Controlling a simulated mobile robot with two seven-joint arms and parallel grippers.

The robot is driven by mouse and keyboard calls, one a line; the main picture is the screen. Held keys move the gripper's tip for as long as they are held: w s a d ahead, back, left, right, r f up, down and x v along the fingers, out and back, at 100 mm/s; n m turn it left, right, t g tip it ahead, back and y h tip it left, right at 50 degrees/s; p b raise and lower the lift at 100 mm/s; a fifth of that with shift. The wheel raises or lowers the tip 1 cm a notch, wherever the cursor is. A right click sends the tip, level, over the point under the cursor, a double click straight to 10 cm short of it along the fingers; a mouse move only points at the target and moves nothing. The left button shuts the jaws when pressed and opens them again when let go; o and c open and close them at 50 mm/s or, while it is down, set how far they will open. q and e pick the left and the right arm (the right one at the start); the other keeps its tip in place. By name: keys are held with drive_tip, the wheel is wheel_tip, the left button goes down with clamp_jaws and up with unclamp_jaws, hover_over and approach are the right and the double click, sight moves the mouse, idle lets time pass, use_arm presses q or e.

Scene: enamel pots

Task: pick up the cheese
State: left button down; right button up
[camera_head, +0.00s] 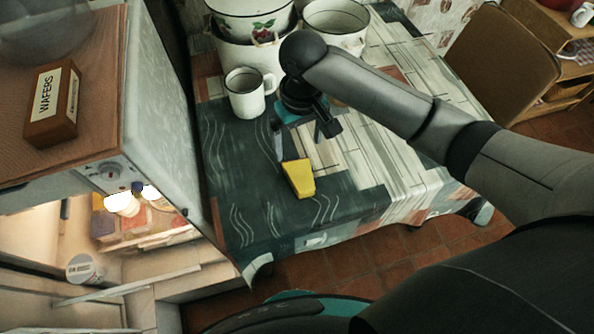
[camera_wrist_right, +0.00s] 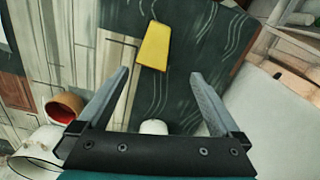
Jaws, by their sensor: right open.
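The cheese (camera_head: 299,178) is a yellow wedge-like block lying on the patterned tablecloth near the front of the table. It also shows in the right wrist view (camera_wrist_right: 154,46), beyond the fingertips and between their lines. My right gripper (camera_head: 299,146) is open and empty above the table, behind the cheese in the head view and apart from it. In the right wrist view its two fingers (camera_wrist_right: 160,76) are spread wide. My left gripper is in neither view.
A white enamel mug (camera_head: 248,92) stands left of my right gripper. Large enamel pots (camera_head: 337,22) stand at the back of the table (camera_head: 345,205). An open, lit fridge (camera_head: 165,85) with a wafers box (camera_head: 52,104) on top is at left. A chair (camera_head: 503,62) stands at right.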

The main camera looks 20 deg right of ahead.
drive_tip(key=b, duration=0.3)
hover_over(301, 173)
wheel_tip(301, 173, down, 9)
drive_tip(key=shift+a+f, duration=0.1)
wheel_tip(301, 173, down, 5)
drive_tip(key=shift+f+b, duration=0.15)
drive_tip(key=shift+b, duration=0.8)
drive_tip(key=shift+c, duration=0.4)
drive_tip(key=c, duration=1.3)
drive_tip(key=shift+c, duration=0.6)
drive_tip(key=shift+r, duration=0.2)
